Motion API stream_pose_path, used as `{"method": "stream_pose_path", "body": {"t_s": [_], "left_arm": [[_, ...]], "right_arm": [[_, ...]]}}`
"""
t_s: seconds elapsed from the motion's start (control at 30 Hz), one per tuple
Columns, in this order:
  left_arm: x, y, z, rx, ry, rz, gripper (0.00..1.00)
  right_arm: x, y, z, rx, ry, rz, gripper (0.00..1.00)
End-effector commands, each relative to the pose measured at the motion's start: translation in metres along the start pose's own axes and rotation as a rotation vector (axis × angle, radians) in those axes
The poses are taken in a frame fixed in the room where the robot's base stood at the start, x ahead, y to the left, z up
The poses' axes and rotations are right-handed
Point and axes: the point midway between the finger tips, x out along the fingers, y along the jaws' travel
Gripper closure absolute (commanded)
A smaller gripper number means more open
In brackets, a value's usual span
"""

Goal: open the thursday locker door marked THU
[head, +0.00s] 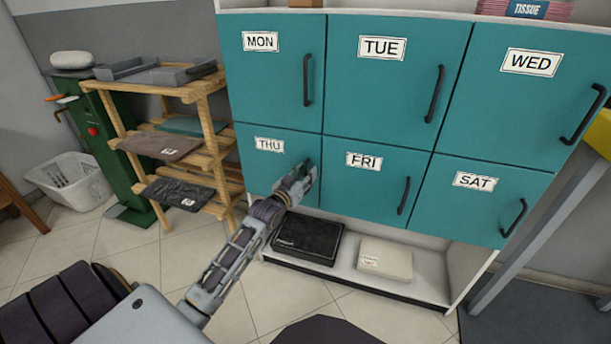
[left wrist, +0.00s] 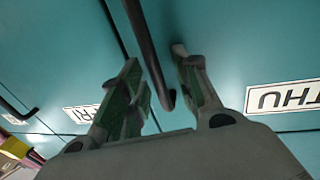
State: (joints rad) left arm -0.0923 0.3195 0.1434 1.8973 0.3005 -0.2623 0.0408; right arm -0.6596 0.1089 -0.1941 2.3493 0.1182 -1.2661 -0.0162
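The THU locker door (head: 257,167) is a teal panel at the lower left of the locker block, and it is closed. Its THU label also shows upside down in the left wrist view (left wrist: 287,97). My left gripper (head: 308,176) is at the right side of this door and covers its handle in the head view. In the left wrist view the dark bar handle (left wrist: 150,55) runs between the two fingers of my left gripper (left wrist: 160,85). The fingers are open, with a gap on each side of the handle. My right gripper is not in view.
The FRI door (head: 362,185) is just right, with its own handle. The MON door (head: 265,75) is above. A wooden rack (head: 215,125) stands to the left. A black box (head: 308,240) and a beige bundle (head: 385,262) lie on the shelf below.

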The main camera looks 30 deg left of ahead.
Motion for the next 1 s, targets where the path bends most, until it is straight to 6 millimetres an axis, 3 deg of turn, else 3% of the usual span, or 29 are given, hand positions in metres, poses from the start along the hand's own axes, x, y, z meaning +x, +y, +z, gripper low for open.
{"method": "stream_pose_path", "body": {"t_s": [0.23,0.5,1.0], "left_arm": [[0.0002,0.0000,-0.0001,0.000,0.000,0.000,0.68],[0.0000,-0.0001,-0.0001,0.000,0.000,0.000,1.00],[-0.0012,-0.0007,0.0001,0.001,-0.001,0.002,1.00]], "right_arm": [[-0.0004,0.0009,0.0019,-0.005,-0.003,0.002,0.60],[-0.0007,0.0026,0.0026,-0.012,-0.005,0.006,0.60],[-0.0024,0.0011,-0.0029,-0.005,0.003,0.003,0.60]]}}
